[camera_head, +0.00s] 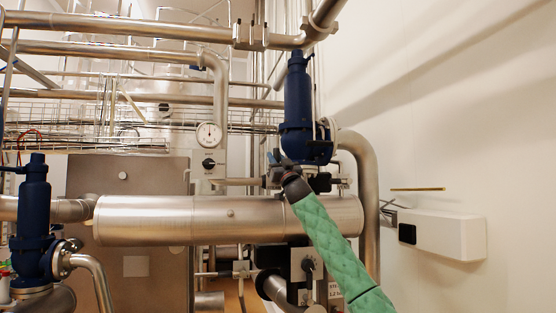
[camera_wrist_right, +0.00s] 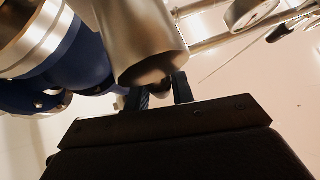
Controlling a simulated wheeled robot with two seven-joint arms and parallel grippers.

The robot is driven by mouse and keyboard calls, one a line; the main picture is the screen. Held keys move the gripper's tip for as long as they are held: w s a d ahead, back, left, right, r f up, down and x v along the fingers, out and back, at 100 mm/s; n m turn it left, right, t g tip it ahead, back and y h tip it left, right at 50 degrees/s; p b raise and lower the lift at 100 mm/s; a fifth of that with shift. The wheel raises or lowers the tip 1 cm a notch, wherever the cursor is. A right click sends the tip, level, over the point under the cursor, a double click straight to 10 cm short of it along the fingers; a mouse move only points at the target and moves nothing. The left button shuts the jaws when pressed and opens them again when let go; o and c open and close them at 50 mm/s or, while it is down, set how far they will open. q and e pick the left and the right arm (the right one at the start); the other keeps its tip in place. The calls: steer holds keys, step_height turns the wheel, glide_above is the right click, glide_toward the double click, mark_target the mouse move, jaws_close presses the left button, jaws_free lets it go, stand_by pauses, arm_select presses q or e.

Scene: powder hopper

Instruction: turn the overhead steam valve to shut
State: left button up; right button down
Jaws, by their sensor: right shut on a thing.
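A tall blue valve (camera_head: 299,95) stands upright under the overhead steel pipes, right of centre in the head view. Its blue body also shows in the right wrist view (camera_wrist_right: 75,70), at the upper left. My right gripper (camera_head: 277,159) is raised to the lower left side of this valve, above the thick horizontal steel pipe. In the wrist view its two dark fingers (camera_wrist_right: 164,91) stand up close beneath a round steel pipe end (camera_wrist_right: 148,45). They are shut on a small part, likely the valve handle, mostly hidden between them. My left gripper is not in view.
The thick steel pipe (camera_head: 165,220) runs across below my right gripper. A round gauge (camera_head: 208,134) is to its left, and it shows in the wrist view (camera_wrist_right: 247,12). A second blue valve (camera_head: 33,205) is at far left. A white box (camera_head: 445,235) is on the right wall.

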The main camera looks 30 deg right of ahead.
steer(key=shift+a+f, duration=0.1)
steer(key=shift+a, duration=0.25)
steer(key=c, duration=1.4)
jaws_free()
steer(key=shift+o, duration=0.7)
steer(key=shift+w+a, duration=0.15)
steer(key=shift+a, duration=0.25)
steer(key=shift+d, duration=0.1)
steer(key=shift+d, duration=0.15)
